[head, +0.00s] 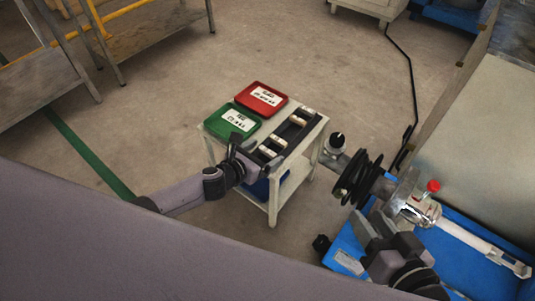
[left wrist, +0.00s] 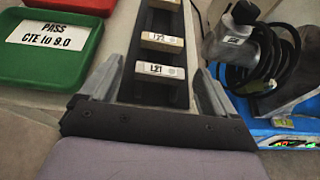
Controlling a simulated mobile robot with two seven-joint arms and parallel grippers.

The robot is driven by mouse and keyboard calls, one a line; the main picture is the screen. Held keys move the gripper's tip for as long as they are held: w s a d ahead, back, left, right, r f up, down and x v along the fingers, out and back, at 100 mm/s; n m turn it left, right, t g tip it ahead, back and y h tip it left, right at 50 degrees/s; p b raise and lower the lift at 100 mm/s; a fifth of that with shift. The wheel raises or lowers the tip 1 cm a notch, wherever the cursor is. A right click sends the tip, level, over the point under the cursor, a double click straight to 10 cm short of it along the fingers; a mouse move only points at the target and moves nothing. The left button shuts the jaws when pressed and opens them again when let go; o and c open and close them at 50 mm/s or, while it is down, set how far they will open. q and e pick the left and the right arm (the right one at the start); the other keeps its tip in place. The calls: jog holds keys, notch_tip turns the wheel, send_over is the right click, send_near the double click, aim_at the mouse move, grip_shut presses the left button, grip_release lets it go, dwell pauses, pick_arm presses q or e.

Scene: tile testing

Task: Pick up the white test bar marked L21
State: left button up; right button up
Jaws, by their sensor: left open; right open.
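The white test bar marked L21 (left wrist: 160,70) lies across a dark rack in the left wrist view, its label facing the camera. My left gripper (head: 253,153) is open at the near end of the rack in the head view. In the left wrist view its fingers stand to either side of L21, apart from it, with nothing held. In the head view the label is too small to read; L21 appears to be the bar nearest this gripper (head: 267,151). My right gripper (head: 371,222) is open and empty, over the blue area at right.
A bar marked L22 (left wrist: 162,42) lies just beyond L21, with more bars farther along the rack (head: 289,131). A green tray (head: 222,128) labelled PASS and a red tray (head: 273,90) share the small table. Equipment with a coiled black hose (head: 357,180) stands right of it.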

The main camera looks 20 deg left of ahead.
pick_arm(q)
jog(key=c, duration=1.1)
jog(key=shift+c, duration=0.2)
